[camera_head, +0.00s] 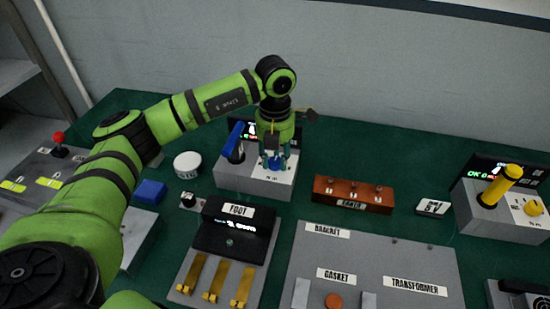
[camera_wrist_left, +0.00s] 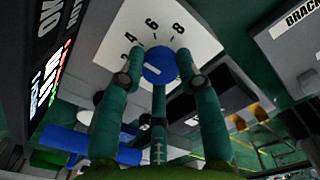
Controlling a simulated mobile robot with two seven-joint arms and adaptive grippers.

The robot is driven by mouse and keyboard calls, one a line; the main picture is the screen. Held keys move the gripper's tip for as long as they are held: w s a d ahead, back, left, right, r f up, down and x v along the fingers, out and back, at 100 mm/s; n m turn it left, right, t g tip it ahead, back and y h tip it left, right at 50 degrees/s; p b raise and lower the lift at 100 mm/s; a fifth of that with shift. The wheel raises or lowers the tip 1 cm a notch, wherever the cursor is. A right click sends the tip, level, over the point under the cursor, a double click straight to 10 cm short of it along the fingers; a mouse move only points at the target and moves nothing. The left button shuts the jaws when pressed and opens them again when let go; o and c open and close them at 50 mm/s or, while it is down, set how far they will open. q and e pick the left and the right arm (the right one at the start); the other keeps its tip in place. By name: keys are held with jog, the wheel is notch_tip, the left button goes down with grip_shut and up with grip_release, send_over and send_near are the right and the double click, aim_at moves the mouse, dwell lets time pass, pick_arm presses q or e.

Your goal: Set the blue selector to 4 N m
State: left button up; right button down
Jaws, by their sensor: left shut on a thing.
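The blue selector (camera_head: 276,163) is a round blue knob on the white dial plate of a grey box (camera_head: 232,180). My left gripper (camera_head: 273,158) comes down from above with its teal fingers around the knob, shut on it. The left wrist view shows the blue selector (camera_wrist_left: 157,62) between the fingers of my left gripper (camera_wrist_left: 160,80). Printed numbers including 4, 6 and 8 (camera_wrist_left: 177,28) show on the plate beyond it. A short pale mark shows on the knob, but I cannot tell which number it points to. My right gripper is not in view.
A blue lever (camera_head: 235,138) stands on the same box, left of the selector, with a lit display behind. A brown terminal block (camera_head: 353,195) is to the right. A yellow lever (camera_head: 500,185) and yellow knob (camera_head: 533,208) are at far right. Green table (camera_head: 400,160) is bare behind the block.

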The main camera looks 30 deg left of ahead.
aim_at(275, 161)
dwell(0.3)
pick_arm(q)
jog(key=o, duration=1.1)
jog(key=shift+o, duration=0.2)
notch_tip(275, 161, up, 12)
